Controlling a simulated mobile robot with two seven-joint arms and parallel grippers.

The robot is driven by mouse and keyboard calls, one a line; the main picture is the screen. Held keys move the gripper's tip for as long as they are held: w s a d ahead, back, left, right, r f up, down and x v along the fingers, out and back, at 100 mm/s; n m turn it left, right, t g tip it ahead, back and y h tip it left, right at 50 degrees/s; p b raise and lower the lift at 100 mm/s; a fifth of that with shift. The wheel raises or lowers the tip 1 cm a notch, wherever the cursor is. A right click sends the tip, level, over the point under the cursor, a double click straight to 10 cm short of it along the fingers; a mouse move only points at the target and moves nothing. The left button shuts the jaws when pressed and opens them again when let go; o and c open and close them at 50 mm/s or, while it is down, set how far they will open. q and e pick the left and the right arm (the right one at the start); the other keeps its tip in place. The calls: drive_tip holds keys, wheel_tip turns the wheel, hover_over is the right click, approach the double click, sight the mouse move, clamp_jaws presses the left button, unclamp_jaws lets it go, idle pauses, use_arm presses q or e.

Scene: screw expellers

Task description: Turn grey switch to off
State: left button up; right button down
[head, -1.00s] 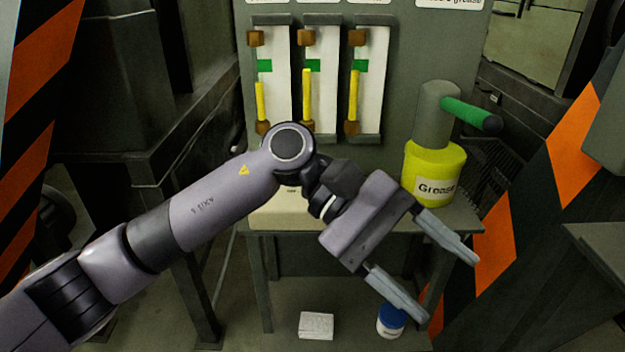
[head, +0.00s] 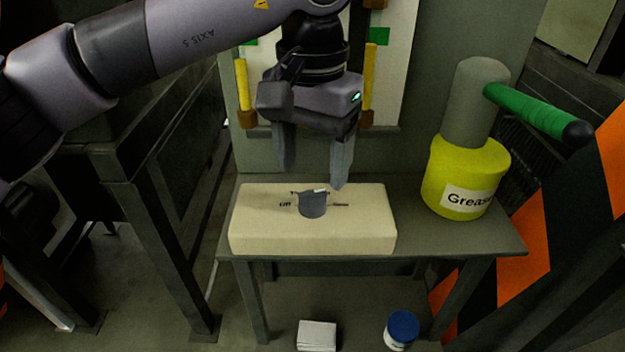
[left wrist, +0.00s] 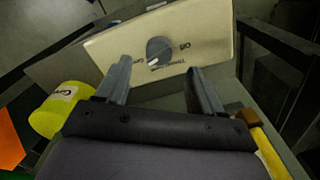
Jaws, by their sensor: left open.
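The grey switch (head: 313,204) is a round knob on top of a cream box (head: 270,233) on the table. The word "Off" is printed left of it in the head view; a white mark shows on its far edge. My left gripper (head: 313,180) points down just above and behind the knob, open and empty. In the left wrist view the knob (left wrist: 159,50) lies beyond and between the open fingertips (left wrist: 160,65), apart from them, on the cream box (left wrist: 110,45). My right gripper is not in view.
A yellow grease container (head: 465,180) with a green handle (head: 535,110) stands right of the box on the table (head: 420,238). Gauges with yellow bars are on the panel behind. A white box (head: 317,336) and a blue-lidded jar (head: 402,330) are below.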

sight(312, 191)
use_arm(q)
wheel_tip(312, 191, down, 4)
drive_tip(key=shift+f, duration=0.6)
drive_tip(key=c, duration=1.1)
drive_tip(key=shift+o, duration=0.2)
